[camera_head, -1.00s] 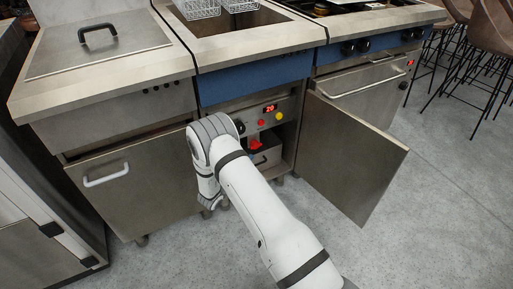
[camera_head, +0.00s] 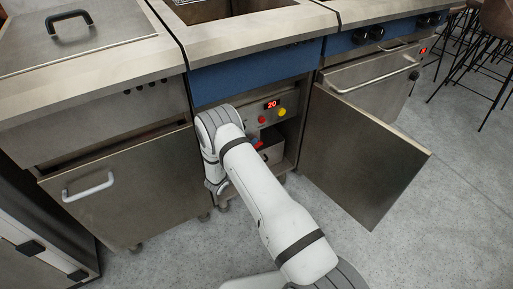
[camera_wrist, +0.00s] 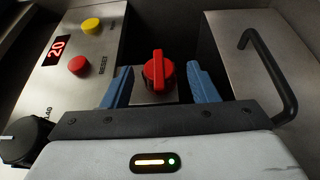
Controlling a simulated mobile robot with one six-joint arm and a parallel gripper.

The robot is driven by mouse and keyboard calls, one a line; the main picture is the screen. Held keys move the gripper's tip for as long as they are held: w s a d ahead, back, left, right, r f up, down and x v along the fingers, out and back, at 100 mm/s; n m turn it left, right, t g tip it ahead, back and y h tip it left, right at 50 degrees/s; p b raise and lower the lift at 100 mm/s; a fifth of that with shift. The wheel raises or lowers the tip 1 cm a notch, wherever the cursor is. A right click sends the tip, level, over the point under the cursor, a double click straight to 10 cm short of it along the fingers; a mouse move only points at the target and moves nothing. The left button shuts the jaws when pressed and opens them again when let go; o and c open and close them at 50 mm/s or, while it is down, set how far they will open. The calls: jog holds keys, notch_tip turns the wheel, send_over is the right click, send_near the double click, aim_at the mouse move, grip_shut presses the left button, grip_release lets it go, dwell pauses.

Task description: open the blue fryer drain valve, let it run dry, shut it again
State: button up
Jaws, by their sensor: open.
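The fryer has a blue front panel (camera_head: 255,75) and its cabinet door (camera_head: 362,152) stands open to the right. Inside, a red valve knob (camera_wrist: 158,72) sits on a metal plate in the wrist view, its raised grip running upright in the picture. A bit of red also shows low in the cabinet in the head view (camera_head: 258,143). My gripper (camera_wrist: 159,80) is open and empty, with one blue finger left and one right of the knob, apparently clear of it. In the head view my arm hides the gripper. No flowing oil is visible.
A control panel (camera_wrist: 85,62) with a red "20" display, a yellow and a red button and a black dial is left of the knob. A metal box (camera_wrist: 235,65) with a black handle is right of it. The neighbouring cabinet door (camera_head: 120,185) is on the left.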

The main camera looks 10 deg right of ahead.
jog(key=shift+x, duration=0.95)
jog(key=shift+c, duration=0.3)
jog(key=c, duration=0.9)
